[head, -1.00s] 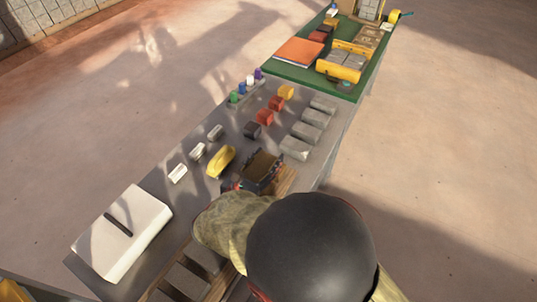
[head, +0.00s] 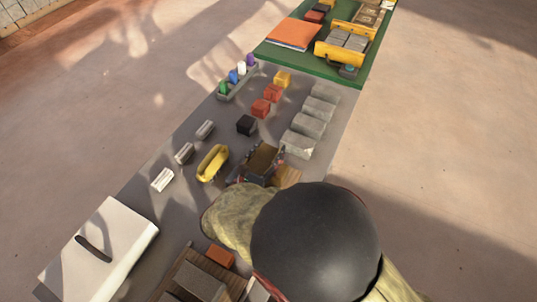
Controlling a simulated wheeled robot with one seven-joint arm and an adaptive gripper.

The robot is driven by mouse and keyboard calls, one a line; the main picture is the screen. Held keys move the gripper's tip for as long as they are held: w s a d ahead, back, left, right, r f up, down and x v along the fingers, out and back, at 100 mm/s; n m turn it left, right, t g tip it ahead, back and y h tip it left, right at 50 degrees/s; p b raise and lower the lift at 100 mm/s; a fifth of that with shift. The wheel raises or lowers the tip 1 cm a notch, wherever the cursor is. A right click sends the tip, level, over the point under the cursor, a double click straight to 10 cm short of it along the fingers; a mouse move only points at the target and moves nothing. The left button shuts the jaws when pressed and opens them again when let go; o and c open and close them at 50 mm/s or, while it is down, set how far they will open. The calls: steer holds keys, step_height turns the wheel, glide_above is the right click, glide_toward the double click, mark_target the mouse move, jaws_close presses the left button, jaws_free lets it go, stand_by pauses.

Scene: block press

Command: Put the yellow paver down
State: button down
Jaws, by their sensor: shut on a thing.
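My gripper (head: 261,164) shows as a dark shape just beyond my sleeved arm, low over the near part of the grey table. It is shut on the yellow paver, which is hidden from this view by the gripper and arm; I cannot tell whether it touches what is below.
A yellow oval item (head: 212,163) lies just left of my gripper. Grey blocks (head: 298,145) line the right edge. A green table (head: 300,68) with an orange folder (head: 295,34) stands beyond.

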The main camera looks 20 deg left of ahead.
steer(key=shift+s+f+b, duration=0.2)
steer(key=shift+f+b, duration=0.15)
steer(key=shift+f, duration=0.2)
steer(key=shift+w+f, duration=0.1)
steer(key=shift+f, duration=0.1)
steer(key=shift+f+b, duration=0.35)
steer(key=shift+f, duration=0.15)
steer(key=c, duration=1)
jaws_free()
